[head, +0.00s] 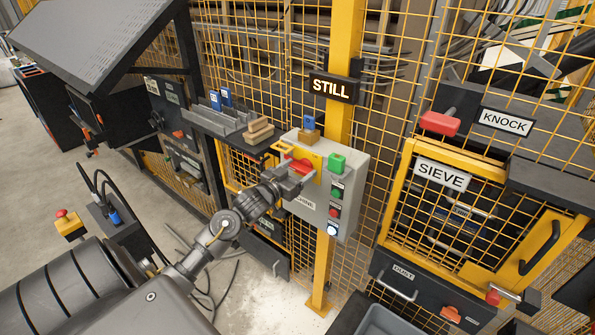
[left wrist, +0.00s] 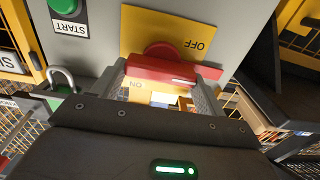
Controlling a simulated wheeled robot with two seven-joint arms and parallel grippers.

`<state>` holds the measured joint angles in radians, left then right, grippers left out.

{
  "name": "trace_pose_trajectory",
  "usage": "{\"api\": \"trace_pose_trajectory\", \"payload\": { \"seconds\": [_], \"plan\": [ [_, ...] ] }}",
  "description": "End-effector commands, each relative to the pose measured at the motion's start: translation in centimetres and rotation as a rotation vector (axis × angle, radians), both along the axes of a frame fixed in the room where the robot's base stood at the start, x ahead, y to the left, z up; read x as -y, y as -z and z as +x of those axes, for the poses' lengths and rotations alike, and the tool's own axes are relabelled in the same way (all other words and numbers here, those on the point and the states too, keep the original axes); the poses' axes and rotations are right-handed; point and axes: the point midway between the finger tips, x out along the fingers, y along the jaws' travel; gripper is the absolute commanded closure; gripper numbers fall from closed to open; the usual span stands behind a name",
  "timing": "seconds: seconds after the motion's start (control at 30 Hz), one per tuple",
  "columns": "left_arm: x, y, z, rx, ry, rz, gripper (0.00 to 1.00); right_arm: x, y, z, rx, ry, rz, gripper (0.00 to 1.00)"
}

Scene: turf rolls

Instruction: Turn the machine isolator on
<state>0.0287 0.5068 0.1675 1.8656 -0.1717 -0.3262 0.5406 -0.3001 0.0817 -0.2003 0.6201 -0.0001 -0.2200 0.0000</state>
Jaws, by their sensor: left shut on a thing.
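The machine isolator's red handle (head: 299,164) is on a yellow plate (head: 314,160) on the front of the grey control box (head: 352,180). In the left wrist view the red handle (left wrist: 160,70) lies across the picture, with OFF above it and ON below it, both upside down. Which mark it points to I cannot tell. My left gripper (head: 296,174) is shut on the handle, its fingers at either side of it. In the head view the gripper hides part of the handle and the box label. My right gripper is not in view.
The box also carries a green block-like part (head: 337,162) and several buttons, including a red one (head: 335,211). A padlock shackle (left wrist: 62,77) shows beside it in the wrist view. A lit STILL sign (head: 331,88) hangs above. Yellow mesh fencing stands behind; a shelf (head: 215,128) is left.

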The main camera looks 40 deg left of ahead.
Motion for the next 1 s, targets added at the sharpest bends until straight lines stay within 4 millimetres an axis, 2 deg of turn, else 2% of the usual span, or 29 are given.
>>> {"api": "trace_pose_trajectory", "payload": {
  "seconds": [0.37, 1.0],
  "plan": [
    [0.1, 0.1, 0.0, -0.005, 0.000, 0.214, 0.50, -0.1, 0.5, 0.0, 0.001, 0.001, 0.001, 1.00],
    [0.4, 0.4, 0.0, -0.017, -0.001, 0.821, 0.50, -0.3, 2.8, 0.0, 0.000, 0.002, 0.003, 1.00]
  ]
}}
